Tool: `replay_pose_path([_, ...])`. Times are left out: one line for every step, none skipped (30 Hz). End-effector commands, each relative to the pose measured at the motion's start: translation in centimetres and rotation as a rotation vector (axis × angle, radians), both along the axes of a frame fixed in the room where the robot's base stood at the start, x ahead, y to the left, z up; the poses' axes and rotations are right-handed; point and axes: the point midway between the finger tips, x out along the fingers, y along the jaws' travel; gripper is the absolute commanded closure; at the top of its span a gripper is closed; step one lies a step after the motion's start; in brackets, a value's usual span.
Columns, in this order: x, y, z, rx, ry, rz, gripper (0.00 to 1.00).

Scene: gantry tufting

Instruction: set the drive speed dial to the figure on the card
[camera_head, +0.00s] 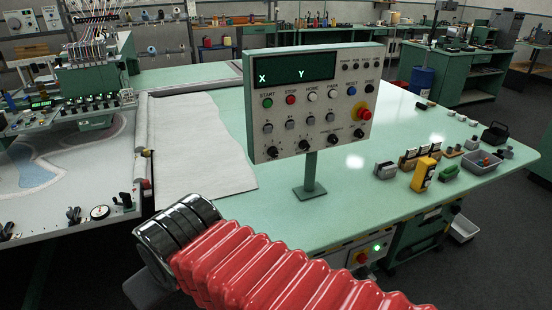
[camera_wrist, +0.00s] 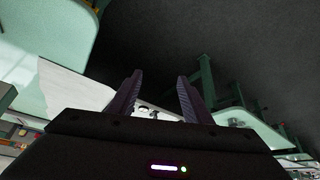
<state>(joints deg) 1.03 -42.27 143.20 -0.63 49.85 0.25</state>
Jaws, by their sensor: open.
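In the head view a control panel (camera_head: 315,98) stands upright on a post on the green table. I cannot make out the card with the figure. In the wrist view my gripper (camera_wrist: 159,76) is open, its two dark fingers apart with nothing between them. The head view shows my red-sleeved arm, but not the fingers.
A red mushroom button (camera_head: 363,114) sits on the panel's right side. Small parts, a yellow device (camera_head: 423,174) and a grey tray (camera_head: 482,163) lie on the table at right. A tufting machine (camera_head: 95,75) and white cloth (camera_head: 198,145) are at left. Table around the post is clear.

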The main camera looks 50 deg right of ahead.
Motion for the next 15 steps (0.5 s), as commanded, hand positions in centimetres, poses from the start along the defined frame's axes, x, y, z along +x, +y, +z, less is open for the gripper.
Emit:
replay_pose_path([0.5,-0.7,-0.1,-0.007,-0.008,-0.019,0.55])
replay_pose_path([1.0,-1.4,-0.2,-0.013,-0.018,-0.028,0.55])
replay_pose_path([1.7,-2.4,-0.2,-0.023,-0.035,-0.048,0.55])
replay_pose_path([2.2,-3.1,-0.3,-0.033,-0.048,-0.063,0.55])
replay_pose_path([2.8,-3.9,-0.3,-0.043,-0.063,-0.081,0.55])
replay_pose_path([3.7,-5.1,-0.4,-0.056,-0.086,-0.107,0.55])
replay_pose_path([4.3,-6.1,-0.4,-0.068,-0.103,-0.125,0.55])
replay_pose_path([5.0,-7.1,-0.4,-0.079,-0.121,-0.145,0.55])
replay_pose_path([5.8,-8.5,-0.5,-0.096,-0.148,-0.17,0.55])
replay_pose_path([6.4,-9.6,-0.5,-0.109,-0.166,-0.188,0.55])
replay_pose_path([6.9,-10.6,-0.5,-0.122,-0.184,-0.204,0.55])
replay_pose_path([7.6,-12.0,-0.5,-0.138,-0.209,-0.226,0.55])
replay_pose_path([8.0,-13.1,-0.6,-0.151,-0.228,-0.24,0.55])
replay_pose_path([8.4,-14.1,-0.6,-0.163,-0.245,-0.255,0.55])
replay_pose_path([9.0,-15.5,-0.6,-0.178,-0.27,-0.274,0.55])
